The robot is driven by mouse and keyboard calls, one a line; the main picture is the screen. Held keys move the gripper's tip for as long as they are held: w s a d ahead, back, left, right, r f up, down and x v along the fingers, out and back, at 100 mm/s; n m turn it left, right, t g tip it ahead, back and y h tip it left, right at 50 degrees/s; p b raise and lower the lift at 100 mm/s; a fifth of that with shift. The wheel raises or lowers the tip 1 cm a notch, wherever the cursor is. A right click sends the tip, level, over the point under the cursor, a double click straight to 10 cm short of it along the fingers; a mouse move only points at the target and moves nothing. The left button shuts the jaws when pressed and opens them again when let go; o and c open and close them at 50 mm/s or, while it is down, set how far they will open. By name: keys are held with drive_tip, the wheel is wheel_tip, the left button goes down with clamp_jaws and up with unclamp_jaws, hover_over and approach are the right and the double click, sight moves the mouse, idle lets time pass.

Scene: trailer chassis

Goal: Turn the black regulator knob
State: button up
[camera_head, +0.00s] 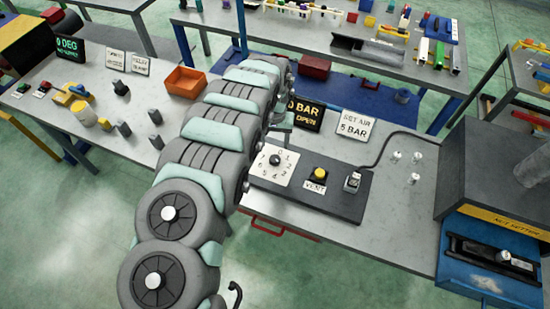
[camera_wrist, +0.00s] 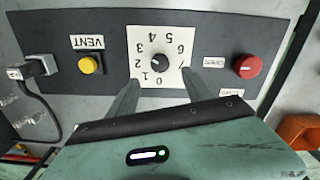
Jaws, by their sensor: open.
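In the head view the knob (camera_head: 275,160) shows just right of my arm. My gripper (camera_wrist: 158,64) is open, with one finger on each side of the knob over the plate. The fingers look apart from the knob; their height above it is hard to judge. A display (camera_head: 304,113) reads 0 BAR OPEN; a sign (camera_head: 354,125) reads SET AIR 5 BAR.
On the same dark panel (camera_wrist: 120,75) are a yellow VENT button (camera_wrist: 89,64), a red knob (camera_wrist: 247,66) and a grey connector (camera_wrist: 38,66) with a cable. An orange bin (camera_head: 185,81) stands left of my arm. A blue-fronted machine (camera_head: 490,255) stands at the right.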

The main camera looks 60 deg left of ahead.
sight(275, 159)
wheel_tip(275, 159, down, 6)
drive_tip(key=shift+w+f, duration=0.15)
drive_tip(key=shift+f, duration=0.1)
drive_tip(key=shift+f+b, duration=0.95)
drive_tip(key=shift+f, duration=0.9)
drive_tip(key=shift+c, duration=0.3)
clamp_jaws()
